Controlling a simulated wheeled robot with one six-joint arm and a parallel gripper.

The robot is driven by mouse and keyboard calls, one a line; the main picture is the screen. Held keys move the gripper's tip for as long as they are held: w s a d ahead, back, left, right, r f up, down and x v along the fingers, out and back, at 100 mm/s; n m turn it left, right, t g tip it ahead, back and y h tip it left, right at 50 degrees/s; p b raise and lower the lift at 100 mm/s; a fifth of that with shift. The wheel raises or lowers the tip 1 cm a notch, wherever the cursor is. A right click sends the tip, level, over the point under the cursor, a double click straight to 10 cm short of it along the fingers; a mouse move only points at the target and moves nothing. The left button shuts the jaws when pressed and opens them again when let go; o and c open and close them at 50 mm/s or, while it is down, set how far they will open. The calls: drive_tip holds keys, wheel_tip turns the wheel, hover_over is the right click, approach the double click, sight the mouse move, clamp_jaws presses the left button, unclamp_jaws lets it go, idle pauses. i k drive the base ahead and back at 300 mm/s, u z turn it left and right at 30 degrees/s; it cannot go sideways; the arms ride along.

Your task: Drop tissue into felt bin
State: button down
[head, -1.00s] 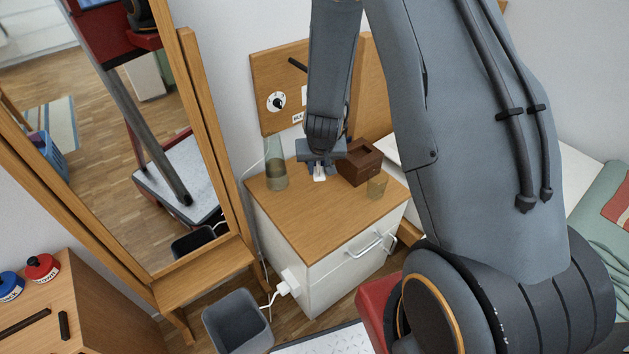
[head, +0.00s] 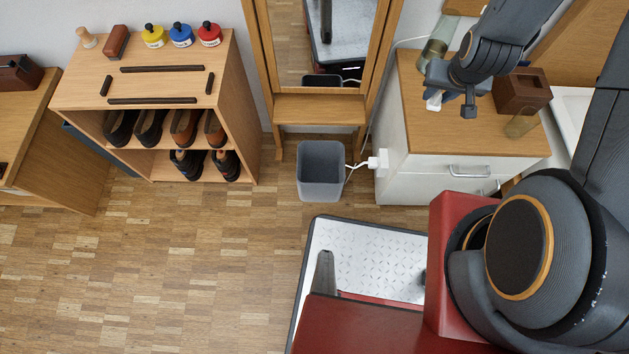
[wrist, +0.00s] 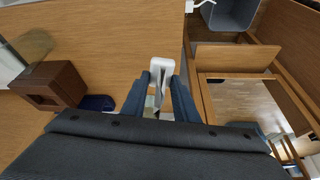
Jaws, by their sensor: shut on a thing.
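My gripper (head: 449,98) is shut on a small white tissue (head: 434,103), over the left part of the nightstand top. In the wrist view the tissue (wrist: 161,64) sits between the two fingertips (wrist: 160,82) and sticks out past them. The felt bin (head: 321,172) is a grey, open-topped square bin on the floor, left of the nightstand and below my gripper. Its inside looks empty in the head view. The bin (wrist: 229,14) also shows at the top of the wrist view, apart from the tissue.
The nightstand (head: 425,128) carries a brown box (head: 523,92), a greenish glass vase (head: 437,42) and an amber glass (head: 520,125). A white plug with a cable (head: 376,163) is between bin and nightstand. A mirror frame (head: 320,107) stands behind the bin. A shoe shelf (head: 240,120) is left.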

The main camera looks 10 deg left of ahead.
sight(320, 173)
drive_tip(key=k, duration=0.35)
drive_tip(key=u, duration=0.8)
drive_tip(key=i, duration=0.5)
drive_tip(key=u, duration=0.5)
drive_tip(key=k, duration=0.75)
drive_tip(key=z, duration=0.4)
